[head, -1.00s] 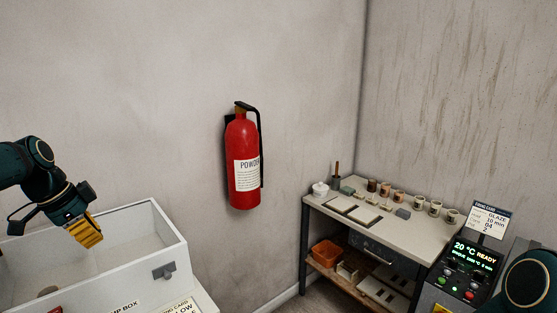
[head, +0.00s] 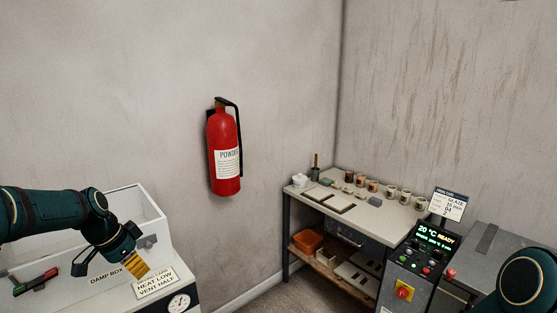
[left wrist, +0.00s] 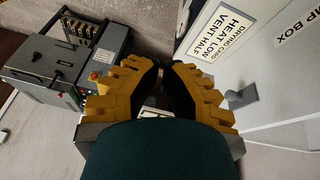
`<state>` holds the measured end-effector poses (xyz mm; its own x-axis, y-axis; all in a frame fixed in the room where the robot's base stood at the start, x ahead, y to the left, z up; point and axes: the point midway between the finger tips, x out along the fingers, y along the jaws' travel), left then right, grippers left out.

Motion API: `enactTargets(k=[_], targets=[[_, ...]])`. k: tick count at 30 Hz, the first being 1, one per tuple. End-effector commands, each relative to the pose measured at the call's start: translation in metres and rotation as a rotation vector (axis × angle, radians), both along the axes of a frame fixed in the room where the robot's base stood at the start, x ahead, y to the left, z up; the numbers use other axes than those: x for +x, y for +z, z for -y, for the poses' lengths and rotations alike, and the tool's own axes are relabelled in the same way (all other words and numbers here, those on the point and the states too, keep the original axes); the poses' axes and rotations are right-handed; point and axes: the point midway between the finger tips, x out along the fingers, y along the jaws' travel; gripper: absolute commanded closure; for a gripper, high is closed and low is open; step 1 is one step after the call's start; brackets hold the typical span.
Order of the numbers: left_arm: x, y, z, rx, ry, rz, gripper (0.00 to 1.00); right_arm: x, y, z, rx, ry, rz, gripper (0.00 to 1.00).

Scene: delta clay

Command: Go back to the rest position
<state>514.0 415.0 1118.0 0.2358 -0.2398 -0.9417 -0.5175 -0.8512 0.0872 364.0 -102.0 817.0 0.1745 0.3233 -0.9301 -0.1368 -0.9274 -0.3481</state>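My left gripper (head: 137,264) has yellow ridged fingers and hangs in front of the white damp box (head: 160,215), over its front side near the drying card. In the left wrist view the two yellow fingers (left wrist: 163,66) have a narrow gap between their tips, with nothing held there. My left arm reaches in from the left edge. Only a rounded dark green part of my right arm (head: 530,283) shows at the lower right; the right gripper is out of view.
A red fire extinguisher (head: 225,150) hangs on the wall. A bench (head: 300,193) with cups and tiles stands in the corner. A control panel (head: 420,262) reading "READY" stands beside a grey kiln-like unit (head: 490,245) at right. A drying card (head: 156,281) and gauge (head: 179,303) are by the box.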

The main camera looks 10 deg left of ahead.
Motion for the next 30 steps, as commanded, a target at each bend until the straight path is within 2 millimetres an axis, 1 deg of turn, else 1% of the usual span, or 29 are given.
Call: enactTargets(k=[1, 2, 3, 4, 5, 6, 8, 9, 11, 12, 14, 15, 17, 18, 21, 22, 24, 26, 30], targets=[[0.006, -0.031, 0.021, -0.019, 0.023, -0.023, 1.00, 0.000, -0.001, -0.001, 0.001, 0.002, 0.000, 0.31], [0.009, -0.047, 0.033, -0.029, 0.045, -0.033, 1.00, 0.000, -0.001, -0.001, 0.001, 0.002, 0.000, 0.31], [0.011, -0.069, 0.049, -0.041, 0.077, -0.045, 1.00, 0.000, -0.002, -0.001, 0.001, 0.002, 0.000, 0.31], [0.012, -0.085, 0.062, -0.050, 0.099, -0.054, 1.00, 0.000, -0.002, -0.001, 0.001, 0.002, 0.000, 0.31], [0.012, -0.102, 0.075, -0.059, 0.123, -0.064, 1.00, -0.001, -0.002, -0.001, 0.001, 0.003, -0.001, 0.31], [0.011, -0.123, 0.093, -0.071, 0.155, -0.077, 1.00, -0.001, -0.003, 0.000, 0.001, 0.002, -0.002, 0.31], [0.006, -0.154, 0.121, -0.088, 0.204, -0.098, 1.00, -0.001, -0.004, 0.000, 0.000, 0.002, -0.003, 0.31], [0.000, -0.174, 0.140, -0.100, 0.236, -0.112, 1.00, -0.001, -0.004, 0.000, 0.000, 0.002, -0.003, 0.31], [-0.012, -0.202, 0.168, -0.117, 0.287, -0.132, 1.00, -0.002, -0.005, 0.000, 0.000, 0.002, -0.003, 0.31], [-0.022, -0.219, 0.187, -0.129, 0.323, -0.148, 1.00, -0.002, -0.005, 0.000, 0.001, 0.003, -0.004, 0.31], [-0.041, -0.244, 0.215, -0.146, 0.374, -0.171, 1.00, -0.002, -0.006, 0.000, 0.001, 0.004, -0.004, 0.31], [-0.055, -0.258, 0.233, -0.157, 0.408, -0.187, 1.00, -0.002, -0.006, -0.001, 0.001, 0.004, -0.005, 0.31], [-0.077, -0.276, 0.256, -0.173, 0.459, -0.207, 1.00, -0.002, -0.007, -0.001, 0.001, 0.004, -0.005, 0.31], [-0.091, -0.285, 0.269, -0.182, 0.492, -0.220, 1.00, -0.003, -0.007, -0.001, 0.002, 0.004, -0.006, 0.31], [-0.124, -0.301, 0.294, -0.203, 0.561, -0.247, 1.00, -0.003, -0.008, -0.001, 0.002, 0.005, -0.007, 0.31], [-0.131, -0.304, 0.299, -0.207, 0.576, -0.252, 1.00, -0.003, -0.008, -0.001, 0.002, 0.005, -0.007, 0.31], [-0.144, -0.308, 0.307, -0.217, 0.606, -0.261, 1.00, -0.003, -0.009, -0.001, 0.002, 0.005, -0.007, 0.31], [-0.151, -0.310, 0.311, -0.222, 0.624, -0.264, 1.00, -0.003, -0.009, -0.001, 0.002, 0.006, -0.006, 0.31], [-0.155, -0.310, 0.313, -0.227, 0.638, -0.265, 1.00, -0.003, -0.009, -0.001, 0.002, 0.006, -0.007, 0.31]])
